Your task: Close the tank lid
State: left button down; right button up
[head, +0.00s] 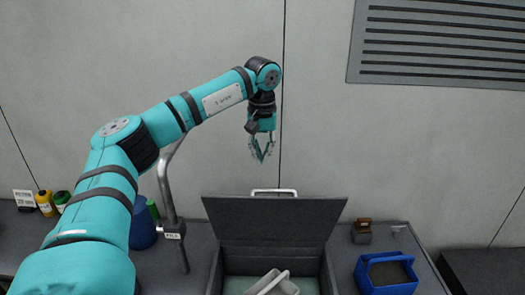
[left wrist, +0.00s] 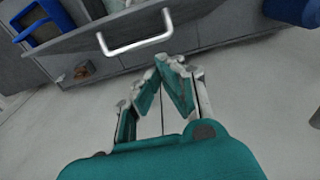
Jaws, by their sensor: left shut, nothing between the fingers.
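The tank lid (head: 275,220) is a dark grey panel standing raised and open at the back of the tank (head: 214,272). A light metal handle (head: 273,192) runs along the lid's top edge; it also shows in the left wrist view (left wrist: 137,47). My left gripper (head: 262,157) points down above the lid and handle, apart from both. Its fingers are shut with nothing between them, and the fingertips (left wrist: 172,62) appear near the handle in the left wrist view. My right gripper is in neither view.
Inside the tank is a pale grey object (head: 272,284). A blue crate (head: 387,275) and a small brown-topped item (head: 362,231) stand to the right. A blue barrel (head: 142,228), a grey post (head: 172,205) and small bottles (head: 46,204) are on the left. A wall rises behind.

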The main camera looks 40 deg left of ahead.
pick_arm(q)
jog(key=s+f+p, duration=0.1)
jog(key=f, duration=0.1)
jog(key=d+f+p, duration=0.1)
jog(key=f, duration=0.2)
jog(key=s+f, duration=0.1)
jog(key=f, duration=0.1)
jog(key=shift+s+d+f+p, duration=0.15)
jog(key=shift+s+d+p, duration=0.2)
jog(key=shift+d+p, duration=0.05)
jog(key=shift+f, duration=0.1)
jog(key=shift+w, duration=0.1)
jog(key=shift+f, duration=0.1)
